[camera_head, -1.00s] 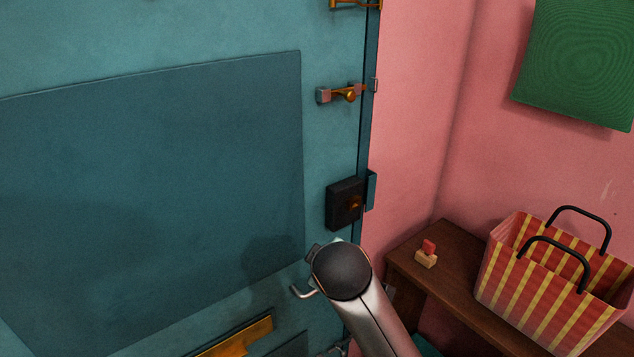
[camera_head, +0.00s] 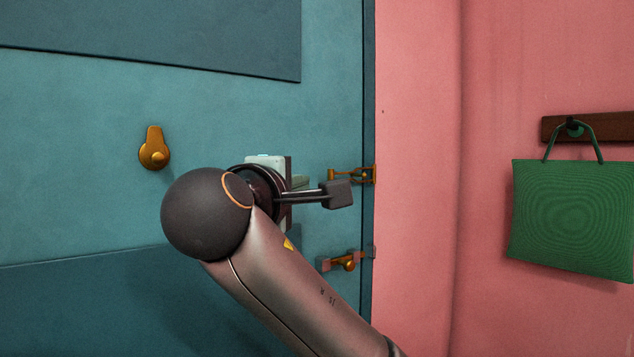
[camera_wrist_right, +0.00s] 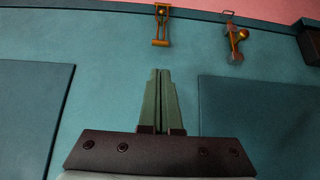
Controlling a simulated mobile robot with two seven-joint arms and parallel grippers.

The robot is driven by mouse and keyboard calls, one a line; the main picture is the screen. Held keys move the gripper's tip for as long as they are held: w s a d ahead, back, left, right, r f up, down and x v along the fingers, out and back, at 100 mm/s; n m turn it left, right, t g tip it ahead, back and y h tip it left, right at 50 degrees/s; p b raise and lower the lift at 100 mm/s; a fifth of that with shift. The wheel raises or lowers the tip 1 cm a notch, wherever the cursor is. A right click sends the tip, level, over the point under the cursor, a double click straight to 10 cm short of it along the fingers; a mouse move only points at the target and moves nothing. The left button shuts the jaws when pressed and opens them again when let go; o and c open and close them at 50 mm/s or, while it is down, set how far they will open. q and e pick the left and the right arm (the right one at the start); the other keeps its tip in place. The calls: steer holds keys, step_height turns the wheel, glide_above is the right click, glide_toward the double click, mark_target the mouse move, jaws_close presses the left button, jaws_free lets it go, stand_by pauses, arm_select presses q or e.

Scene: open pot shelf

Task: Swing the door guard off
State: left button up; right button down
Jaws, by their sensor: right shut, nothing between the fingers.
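The door guard (camera_head: 350,174), a brass loop, lies across the edge of the teal door (camera_head: 100,110) and reaches to the frame side. In the right wrist view it shows as a narrow loop (camera_wrist_right: 161,28) with a brass ball at its far end, beyond my fingertips. My right gripper (camera_head: 301,183) is shut and empty, a little left of the guard and apart from it. Its fingers lie together in the right wrist view (camera_wrist_right: 160,72). My right wrist hides part of the gripper in the head view. My left gripper is not in view.
A brass bolt (camera_head: 345,262) sits below the guard on the door. A brass turn piece (camera_head: 154,150) is on the door to the left. A green bag (camera_head: 572,220) hangs from a wooden rail (camera_head: 555,129) on the pink wall (camera_head: 420,100) at right.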

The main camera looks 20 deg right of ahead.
steer(key=shift+w, duration=0.1)
steer(key=p+x, duration=0.3)
steer(key=x, duration=0.5)
steer(key=shift+w+d, duration=0.15)
steer(key=shift+w, duration=0.05)
steer(key=shift+x, duration=0.75)
steer(key=shift+f, duration=0.1)
